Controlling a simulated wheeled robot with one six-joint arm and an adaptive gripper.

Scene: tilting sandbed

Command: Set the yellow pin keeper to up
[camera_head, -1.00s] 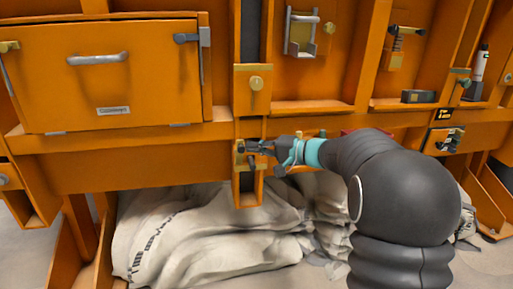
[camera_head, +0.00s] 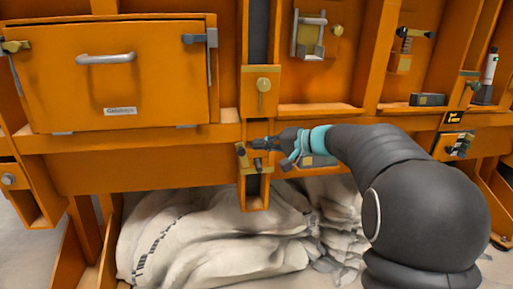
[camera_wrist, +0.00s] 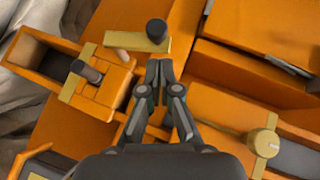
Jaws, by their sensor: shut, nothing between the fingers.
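The yellow keeper (camera_wrist: 125,41) is a flat bar with a dark round knob (camera_wrist: 157,30) at one end in the wrist view. In the head view it shows as a small yellow piece (camera_head: 241,161) on the orange post, left of my gripper. My gripper (camera_wrist: 158,63) is shut and empty, its fingertips together just below the knob in the wrist view. I cannot tell whether they touch it. A dark pin (camera_wrist: 86,71) lies across an orange block with yellow bands beside the bar. The far side of the keeper is hidden.
A yellow round knob (camera_head: 263,85) sits above on the same post. An orange door (camera_head: 130,80) with a handle is at left. Pale sandbags (camera_head: 210,240) lie below. Shelves with latches are at right, and an orange ledge (camera_head: 130,140) runs behind my gripper.

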